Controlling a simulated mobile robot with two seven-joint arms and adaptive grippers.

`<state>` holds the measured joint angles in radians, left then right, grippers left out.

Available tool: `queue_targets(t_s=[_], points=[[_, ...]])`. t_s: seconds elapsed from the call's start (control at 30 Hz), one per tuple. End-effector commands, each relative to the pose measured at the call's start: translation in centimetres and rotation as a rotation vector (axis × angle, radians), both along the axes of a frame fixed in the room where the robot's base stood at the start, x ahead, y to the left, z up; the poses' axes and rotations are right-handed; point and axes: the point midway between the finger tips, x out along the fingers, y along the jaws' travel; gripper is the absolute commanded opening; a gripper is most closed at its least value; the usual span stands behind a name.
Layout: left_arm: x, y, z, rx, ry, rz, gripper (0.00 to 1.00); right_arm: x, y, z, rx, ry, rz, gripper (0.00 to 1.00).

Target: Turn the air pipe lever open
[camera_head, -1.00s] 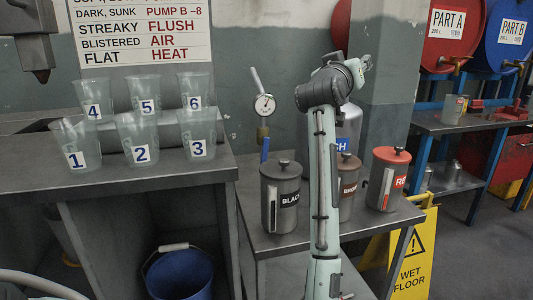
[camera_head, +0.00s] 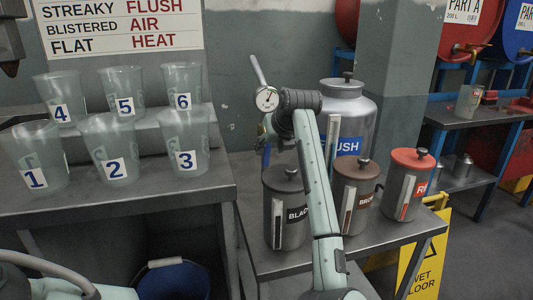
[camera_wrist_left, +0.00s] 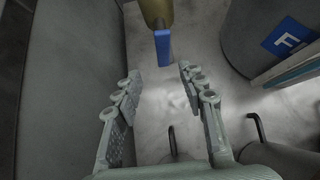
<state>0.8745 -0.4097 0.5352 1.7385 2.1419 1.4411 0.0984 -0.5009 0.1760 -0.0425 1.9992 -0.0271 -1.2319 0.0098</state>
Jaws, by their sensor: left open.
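The air pipe lever is a blue handle (camera_wrist_left: 162,47) under a brass valve body (camera_wrist_left: 157,12) in the left wrist view. In the head view the lever is mostly hidden behind my left gripper. My left gripper (camera_wrist_left: 160,82) is open and empty, with its two fingers spread to either side below the lever. The lever's lower end lines up with the gap between the fingertips, and I see no contact. In the head view my left gripper (camera_head: 267,134) is by the wall, below the round gauge (camera_head: 266,98). My right gripper is not in view.
The black (camera_head: 285,205), brown (camera_head: 355,195) and red (camera_head: 407,185) canisters stand on the bench below my left arm. The large flush tank (camera_head: 348,110) stands behind them. Numbered cups (camera_head: 112,150) fill the left bench.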

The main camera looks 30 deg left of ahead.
Motion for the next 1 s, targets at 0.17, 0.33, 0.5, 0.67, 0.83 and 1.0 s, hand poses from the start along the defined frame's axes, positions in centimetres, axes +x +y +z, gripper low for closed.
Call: queue_targets(t_s=[0.17,0.33,0.5,0.67,0.83,1.0], points=[[0.8,0.3,-1.5,-0.029,0.006,-0.009,0.41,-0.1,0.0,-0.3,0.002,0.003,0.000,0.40],[2.1,1.9,-3.4,-0.028,0.005,-0.008,0.41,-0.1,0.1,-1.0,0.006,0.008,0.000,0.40],[3.1,3.2,-5.1,-0.024,0.006,-0.009,0.41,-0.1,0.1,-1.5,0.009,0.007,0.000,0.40],[3.6,3.7,-5.7,-0.023,0.004,-0.009,0.41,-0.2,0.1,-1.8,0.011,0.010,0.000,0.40],[3.6,3.7,-5.8,-0.023,0.003,-0.008,0.41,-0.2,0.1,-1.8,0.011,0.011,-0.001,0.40],[3.6,3.7,-5.8,-0.023,0.003,-0.008,0.30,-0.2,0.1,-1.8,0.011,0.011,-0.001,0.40]])
